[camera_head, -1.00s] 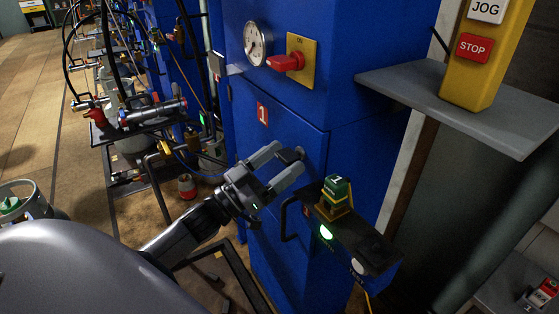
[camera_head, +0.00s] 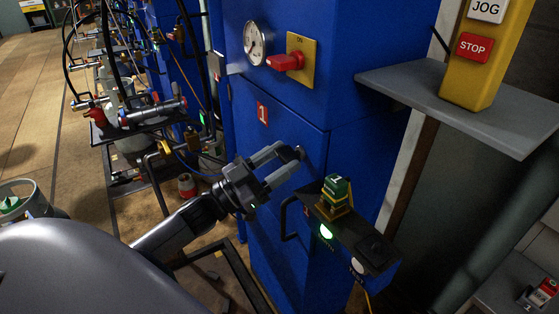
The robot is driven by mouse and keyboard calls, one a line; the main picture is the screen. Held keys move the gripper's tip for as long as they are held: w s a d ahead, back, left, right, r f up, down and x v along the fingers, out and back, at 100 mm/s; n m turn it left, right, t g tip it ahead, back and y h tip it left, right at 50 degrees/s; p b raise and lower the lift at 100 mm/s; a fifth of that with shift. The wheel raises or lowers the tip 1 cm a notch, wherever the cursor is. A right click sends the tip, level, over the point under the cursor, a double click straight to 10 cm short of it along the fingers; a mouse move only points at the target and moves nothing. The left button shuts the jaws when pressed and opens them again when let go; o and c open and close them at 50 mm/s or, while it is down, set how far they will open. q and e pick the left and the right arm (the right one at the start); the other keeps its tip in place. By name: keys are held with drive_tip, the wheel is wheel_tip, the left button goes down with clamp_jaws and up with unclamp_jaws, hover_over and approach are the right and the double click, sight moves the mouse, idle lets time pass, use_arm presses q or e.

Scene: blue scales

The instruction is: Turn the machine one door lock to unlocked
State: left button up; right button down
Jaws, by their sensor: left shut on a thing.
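The blue machine one cabinet (camera_head: 282,120) fills the middle of the head view, with a red plate (camera_head: 262,113) marked 1 on its door. My left gripper (camera_head: 288,162) reaches in from the left and is shut on the small dark door lock (camera_head: 297,153) on the cabinet front. Its fingers hide most of the lock, so its exact angle cannot be told. My right gripper is not in view.
Above are a red switch (camera_head: 287,62) and gauge (camera_head: 256,43). A grey shelf (camera_head: 470,100) sticks out right.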

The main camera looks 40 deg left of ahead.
use_arm(q)
drive_tip(key=m+g+h, duration=0.1)
drive_tip(key=m, duration=0.1)
drive_tip(key=m+g+h, duration=0.1)
drive_tip(key=m, duration=0.2)
drive_tip(key=shift+a+r, duration=0.1)
drive_tip(key=m+g, duration=0.1)
drive_tip(key=m, duration=0.1)
drive_tip(key=m+g+h+p, duration=0.1)
drive_tip(key=m, duration=0.2)
drive_tip(key=shift+r, duration=0.15)
drive_tip(key=m+g, duration=0.1)
drive_tip(key=m, duration=0.1)
drive_tip(key=m+g+p, duration=0.1)
drive_tip(key=m, duration=0.2)
drive_tip(key=shift+r, duration=0.15)
drive_tip(key=shift+m+g+p, duration=0.6)
drive_tip(key=shift+m+p, duration=0.1)
drive_tip(key=shift+m, duration=1.2)
drive_tip(key=o, duration=1.1)
drive_tip(key=shift+c, duration=0.2)
